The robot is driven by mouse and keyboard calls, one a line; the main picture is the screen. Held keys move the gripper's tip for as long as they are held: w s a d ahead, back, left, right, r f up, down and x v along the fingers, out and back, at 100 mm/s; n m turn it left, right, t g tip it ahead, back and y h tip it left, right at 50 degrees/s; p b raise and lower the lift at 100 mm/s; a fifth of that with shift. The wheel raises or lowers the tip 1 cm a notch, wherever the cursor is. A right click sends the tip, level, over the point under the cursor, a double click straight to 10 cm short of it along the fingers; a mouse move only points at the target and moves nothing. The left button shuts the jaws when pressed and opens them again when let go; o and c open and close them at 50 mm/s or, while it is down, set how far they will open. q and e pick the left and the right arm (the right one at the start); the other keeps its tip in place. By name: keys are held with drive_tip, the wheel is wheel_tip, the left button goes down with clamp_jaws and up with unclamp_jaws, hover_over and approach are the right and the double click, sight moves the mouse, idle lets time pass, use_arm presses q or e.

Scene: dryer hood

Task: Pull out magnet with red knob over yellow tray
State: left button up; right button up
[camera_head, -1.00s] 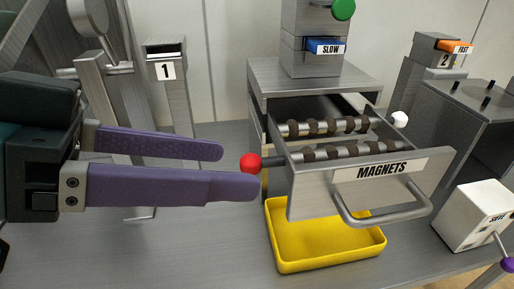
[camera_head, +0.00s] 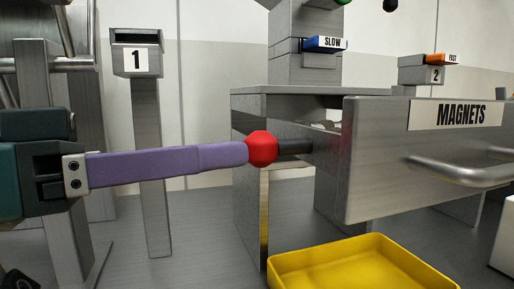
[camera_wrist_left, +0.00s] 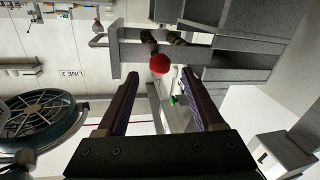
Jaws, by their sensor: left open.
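The red knob (camera_head: 261,147) sits on a dark rod end that sticks out of the left side of the pulled-out MAGNETS drawer (camera_head: 385,180). My left gripper (camera_head: 246,153) is open, level with the knob, with its purple fingertips right at it. In the left wrist view the red knob (camera_wrist_left: 159,64) lies centred between the two fingers (camera_wrist_left: 161,76), around their tips; I cannot tell whether they touch it. The magnet bars are mostly hidden by the drawer front. The yellow tray (camera_head: 360,268) stands below the drawer. My right gripper is not in view.
A post marked 1 (camera_head: 150,150) stands behind my left gripper. The drawer handle (camera_head: 460,172) sticks out at the right. A blue SLOW part (camera_head: 324,44) is above the housing.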

sight(259, 149)
use_arm(q)
drive_tip(key=x, duration=0.6)
drive_tip(key=shift+p, duration=0.35)
clamp_jaws()
idle(1.0)
